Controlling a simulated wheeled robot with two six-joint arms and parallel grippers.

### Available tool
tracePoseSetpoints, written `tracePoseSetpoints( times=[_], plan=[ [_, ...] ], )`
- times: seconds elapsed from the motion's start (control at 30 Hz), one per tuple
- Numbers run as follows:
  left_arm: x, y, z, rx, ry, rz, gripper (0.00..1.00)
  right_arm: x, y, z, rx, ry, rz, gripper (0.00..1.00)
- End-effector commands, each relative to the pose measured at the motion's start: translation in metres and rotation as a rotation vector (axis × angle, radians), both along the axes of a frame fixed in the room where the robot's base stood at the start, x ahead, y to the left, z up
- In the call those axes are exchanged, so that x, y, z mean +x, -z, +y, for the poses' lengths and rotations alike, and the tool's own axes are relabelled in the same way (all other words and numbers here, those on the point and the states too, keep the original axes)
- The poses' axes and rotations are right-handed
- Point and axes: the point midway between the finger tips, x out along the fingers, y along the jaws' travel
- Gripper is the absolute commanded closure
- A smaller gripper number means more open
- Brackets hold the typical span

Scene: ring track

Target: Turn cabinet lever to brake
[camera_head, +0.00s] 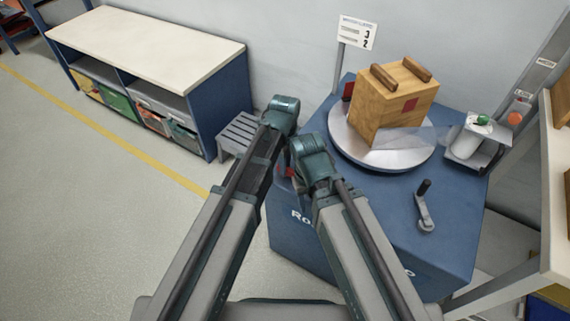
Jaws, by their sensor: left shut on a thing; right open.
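The blue cabinet (400,253) stands right of centre. A small crank-like lever (425,212) with a black grip stands on its top at the right, and no gripper is at it. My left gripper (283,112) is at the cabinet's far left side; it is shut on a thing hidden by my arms. My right gripper (312,160) is open over the cabinet's left edge, its fingers mostly hidden behind its wrist. A small red part (287,172) shows beside my wrists; I cannot tell what it belongs to. No brake mark is readable.
A round turntable (345,150) on the cabinet carries a wooden box (390,103) with two bar handles. A white canister (467,137) stands at the right, near a post with an orange ball (515,118). A grey stool (237,135) and low shelf (150,45) stand left. Floor is clear at left.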

Motion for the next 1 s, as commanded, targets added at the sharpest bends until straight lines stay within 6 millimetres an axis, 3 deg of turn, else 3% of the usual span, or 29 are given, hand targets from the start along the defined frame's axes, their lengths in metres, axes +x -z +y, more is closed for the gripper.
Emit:
tracePoseSetpoints(
  times=[0.27,1.0],
  plan=[
    [0.0006,0.0001,-0.0003,0.000,-0.121,0.000,1.00,0.0000,0.0001,0.0000,0.000,0.000,0.000,0.50],
    [0.0040,0.0001,-0.0004,0.000,-0.809,0.000,1.00,0.0000,0.0001,0.0000,0.000,0.000,0.000,0.50]
  ],
)
